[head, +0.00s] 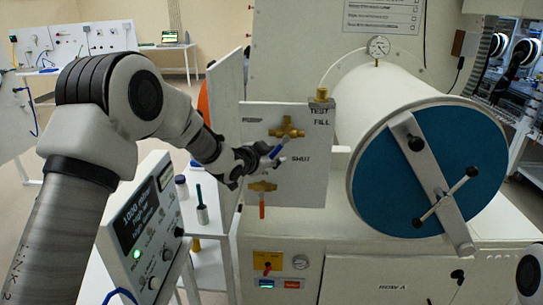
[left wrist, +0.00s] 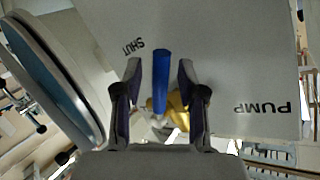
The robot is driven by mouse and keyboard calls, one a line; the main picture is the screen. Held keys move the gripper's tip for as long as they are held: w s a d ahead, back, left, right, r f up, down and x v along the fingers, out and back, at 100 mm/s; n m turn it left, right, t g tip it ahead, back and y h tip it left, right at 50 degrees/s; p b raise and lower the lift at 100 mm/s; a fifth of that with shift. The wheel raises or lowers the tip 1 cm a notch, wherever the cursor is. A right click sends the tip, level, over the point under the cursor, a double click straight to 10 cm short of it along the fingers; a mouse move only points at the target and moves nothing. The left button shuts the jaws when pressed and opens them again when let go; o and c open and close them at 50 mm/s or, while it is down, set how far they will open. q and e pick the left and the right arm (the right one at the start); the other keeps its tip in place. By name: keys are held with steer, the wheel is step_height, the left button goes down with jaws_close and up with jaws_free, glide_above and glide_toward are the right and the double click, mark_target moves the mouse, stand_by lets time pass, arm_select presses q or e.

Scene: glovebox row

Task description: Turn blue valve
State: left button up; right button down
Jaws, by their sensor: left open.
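The blue valve is a brass body (head: 287,129) with a blue lever handle (head: 276,151) on a pale upright panel (head: 310,185). In the left wrist view the blue handle (left wrist: 160,80) lies between my two fingers, with a gap on each side, and the brass body (left wrist: 180,108) shows partly behind the right finger. My left gripper (head: 262,158) is open at the handle; it also shows in the left wrist view (left wrist: 160,78). The panel carries the words TEST, FILL, SHUT and PUMP. My right gripper is not in view.
A second brass valve (head: 262,187) with an orange handle (head: 262,210) sits just below. A large white cylinder with a blue door (head: 440,150) and crossbar stands right of the panel. A control box (head: 145,230) and a small table with bottles (head: 200,205) stand left.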

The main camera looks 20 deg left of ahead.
arm_select(q)
steer(key=v, duration=1.2)
steer(key=shift+d, duration=0.1)
steer(key=shift+c, duration=0.2)
